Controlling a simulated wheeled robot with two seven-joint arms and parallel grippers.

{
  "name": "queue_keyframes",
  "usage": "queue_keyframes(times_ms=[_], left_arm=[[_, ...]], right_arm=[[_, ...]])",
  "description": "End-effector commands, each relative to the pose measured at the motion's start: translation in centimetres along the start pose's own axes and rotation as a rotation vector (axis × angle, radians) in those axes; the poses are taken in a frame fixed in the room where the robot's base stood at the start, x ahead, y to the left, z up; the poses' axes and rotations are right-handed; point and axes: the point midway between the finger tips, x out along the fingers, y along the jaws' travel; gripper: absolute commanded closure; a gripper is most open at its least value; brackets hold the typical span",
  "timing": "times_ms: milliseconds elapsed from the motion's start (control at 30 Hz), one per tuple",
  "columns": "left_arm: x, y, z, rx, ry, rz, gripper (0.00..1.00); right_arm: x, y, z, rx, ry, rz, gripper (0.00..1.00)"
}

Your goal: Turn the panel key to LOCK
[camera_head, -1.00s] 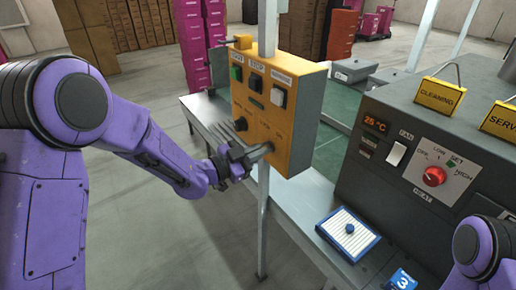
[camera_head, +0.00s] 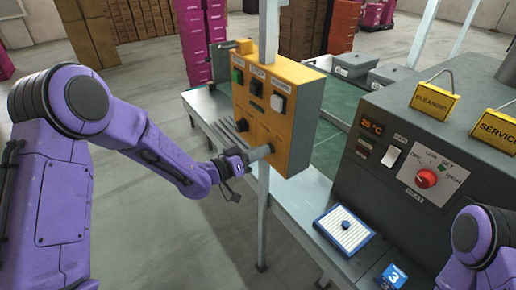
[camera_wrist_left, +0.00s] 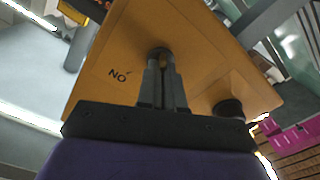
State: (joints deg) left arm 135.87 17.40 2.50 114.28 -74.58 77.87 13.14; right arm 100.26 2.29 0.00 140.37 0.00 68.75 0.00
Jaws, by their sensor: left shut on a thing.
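The yellow control panel (camera_head: 284,118) is mounted on a grey post in the head view. Its face carries several buttons on top, a black knob (camera_head: 241,125) at the lower left and the key spot at the lower right. My left gripper (camera_head: 262,151) is at that lower right spot, shut on the panel key. In the left wrist view the fingers (camera_wrist_left: 163,82) are close together at a round lock (camera_wrist_left: 161,54) on the panel face. The key itself is mostly hidden between the fingers. A label reading "NO" shows beside the lock. My right gripper is out of view.
A grey machine (camera_head: 400,140) with a red heat knob (camera_head: 426,178) stands at the right. A blue-framed tray (camera_head: 344,231) and a blue number block (camera_head: 392,276) lie on the table near it. Grey bins (camera_head: 356,65) sit behind the panel. Open floor lies at the left.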

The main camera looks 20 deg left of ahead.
Motion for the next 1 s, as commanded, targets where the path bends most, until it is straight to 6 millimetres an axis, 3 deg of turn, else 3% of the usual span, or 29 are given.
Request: queue_keyframes(times_ms=[33,300,833,933,1000], left_arm=[[0.17,0.1,-0.69,-0.02,0.012,0.002,1.0],[0.2,0.04,-0.64,-0.112,0.013,0.004,1.0],[0.24,0.05,-0.68,-0.136,0.016,0.005,1.0],[0.23,0.05,-0.65,-0.137,0.015,0.004,0.68],[0.18,0.03,-0.53,-0.136,0.012,0.004,0.68]], right_arm=[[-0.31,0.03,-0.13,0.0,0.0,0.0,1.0],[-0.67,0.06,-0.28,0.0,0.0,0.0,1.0],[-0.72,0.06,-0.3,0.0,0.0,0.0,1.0],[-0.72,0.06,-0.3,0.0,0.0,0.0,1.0],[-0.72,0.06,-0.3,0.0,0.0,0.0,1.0]])
